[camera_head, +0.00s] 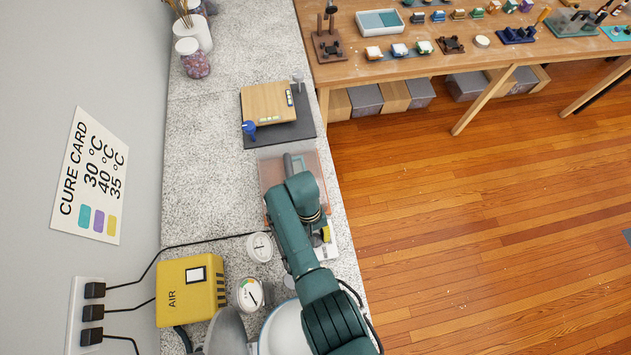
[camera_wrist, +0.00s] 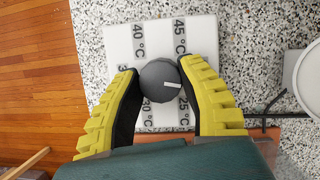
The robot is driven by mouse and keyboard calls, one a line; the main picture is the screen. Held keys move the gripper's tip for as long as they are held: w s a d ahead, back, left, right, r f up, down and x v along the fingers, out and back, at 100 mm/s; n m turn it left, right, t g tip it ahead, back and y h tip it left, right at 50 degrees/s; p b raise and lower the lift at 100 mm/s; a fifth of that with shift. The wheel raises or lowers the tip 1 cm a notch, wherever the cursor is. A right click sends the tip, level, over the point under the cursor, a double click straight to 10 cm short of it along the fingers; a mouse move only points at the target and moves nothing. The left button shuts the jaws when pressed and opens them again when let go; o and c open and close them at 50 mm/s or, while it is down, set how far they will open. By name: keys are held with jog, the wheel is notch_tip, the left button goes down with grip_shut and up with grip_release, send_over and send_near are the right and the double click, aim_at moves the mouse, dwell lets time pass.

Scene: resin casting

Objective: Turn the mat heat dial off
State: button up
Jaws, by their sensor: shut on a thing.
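The mat heat dial (camera_wrist: 157,78) is a dark grey round knob on a white plate (camera_wrist: 119,40) with temperature labels. 40 °C, 45 °C, 30 °C and 25 °C can be read around it; another label is partly covered. Its white pointer mark faces right in the wrist view, slightly downward. My gripper (camera_wrist: 160,70) is shut on the dial, with one yellow-backed finger on each side. In the head view, yellow of my gripper (camera_head: 326,233) shows beside my arm over the white plate (camera_head: 331,249), and the dial is hidden. A reddish translucent mat (camera_head: 269,174) lies behind.
A yellow AIR box (camera_head: 190,288), two round gauges (camera_head: 259,247) (camera_head: 249,294) and black cables stand left of my arm. A wooden board (camera_head: 266,102) lies on a dark base farther back. The counter's right edge is close to the plate.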

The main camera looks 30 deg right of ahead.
jog(key=shift+s+f+n+h, duration=0.1)
jog(key=shift+n+h, duration=0.15)
jog(key=shift+n, duration=0.35)
jog(key=shift+s+f+n+h, duration=0.1)
jog(key=shift+n+h, duration=0.15)
jog(key=shift+n, duration=0.35)
jog(key=o, duration=1.2)
jog(key=shift+w+r, duration=0.1)
jog(key=v, duration=1.2)
jog(key=shift+a, duration=0.1)
